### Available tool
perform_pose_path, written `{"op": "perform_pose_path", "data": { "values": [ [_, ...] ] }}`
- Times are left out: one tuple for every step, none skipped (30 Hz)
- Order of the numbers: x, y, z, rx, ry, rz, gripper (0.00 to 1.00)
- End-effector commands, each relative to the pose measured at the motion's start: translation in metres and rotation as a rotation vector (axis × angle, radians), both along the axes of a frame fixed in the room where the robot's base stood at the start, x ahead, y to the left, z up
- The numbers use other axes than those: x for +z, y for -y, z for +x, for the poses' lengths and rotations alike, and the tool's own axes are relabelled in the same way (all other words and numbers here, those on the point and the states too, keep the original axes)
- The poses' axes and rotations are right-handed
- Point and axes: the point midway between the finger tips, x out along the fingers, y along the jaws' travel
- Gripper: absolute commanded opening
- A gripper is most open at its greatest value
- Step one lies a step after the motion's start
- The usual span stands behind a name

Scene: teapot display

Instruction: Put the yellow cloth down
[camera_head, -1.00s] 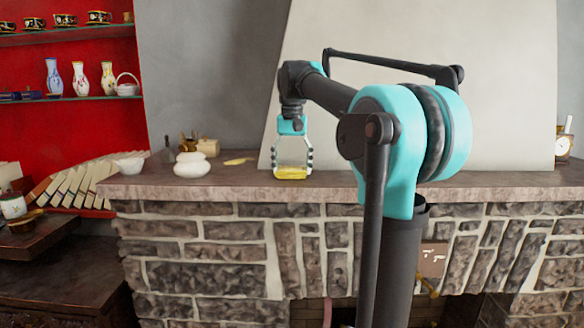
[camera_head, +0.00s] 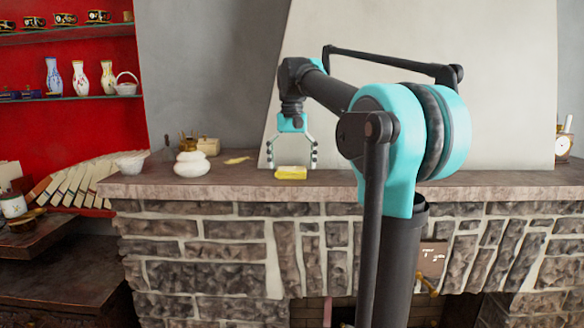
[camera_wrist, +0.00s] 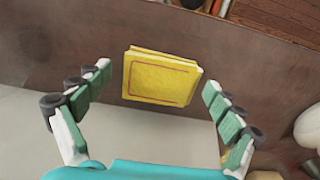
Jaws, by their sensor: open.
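The yellow cloth (camera_head: 291,173) lies flat as a folded square on the stone mantel shelf (camera_head: 400,184), near its front edge. In the wrist view the yellow cloth (camera_wrist: 161,77) shows a thin red square line and sits between and beyond the fingertips. My gripper (camera_head: 292,164) is open just above the cloth, pointing down. In the wrist view both fingers of my gripper (camera_wrist: 156,78) are spread wide, with a gap on each side of the cloth.
A white rounded jar (camera_head: 191,165), a white bowl (camera_head: 131,163) and a small beige box (camera_head: 208,146) stand left of the cloth. A flat yellow item (camera_head: 238,160) lies behind. A clock (camera_head: 563,144) stands far right. The shelf right of the cloth looks clear.

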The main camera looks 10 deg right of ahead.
Motion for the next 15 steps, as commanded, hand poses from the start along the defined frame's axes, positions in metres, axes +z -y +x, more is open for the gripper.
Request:
{"op": "perform_pose_path", "data": {
  "values": [
    [0.007, 0.000, 0.000, 0.000, 0.000, 0.000, 0.93],
    [0.012, 0.000, 0.000, 0.000, 0.000, 0.000, 0.93],
    [0.019, 0.000, 0.000, 0.000, 0.000, 0.000, 0.93],
    [0.024, 0.000, 0.000, 0.000, 0.000, 0.000, 0.93],
    [0.031, 0.000, 0.000, 0.000, 0.000, 0.000, 0.93],
    [0.039, 0.000, 0.000, 0.000, 0.000, 0.000, 0.93],
    [0.046, 0.000, 0.000, 0.000, 0.000, 0.000, 0.93],
    [0.052, 0.000, 0.000, 0.000, 0.000, 0.000, 0.93],
    [0.060, 0.000, 0.000, 0.000, 0.000, 0.000, 0.93],
    [0.066, 0.000, 0.000, 0.000, 0.000, 0.000, 0.93],
    [0.072, 0.000, 0.000, 0.000, 0.000, 0.000, 0.93],
    [0.079, 0.000, 0.000, 0.000, 0.000, 0.000, 0.93],
    [0.084, 0.000, 0.000, 0.000, 0.000, 0.000, 0.93],
    [0.089, 0.000, 0.000, 0.000, 0.000, 0.000, 0.93],
    [0.094, 0.000, 0.000, 0.000, 0.000, 0.000, 0.93]
  ]
}}
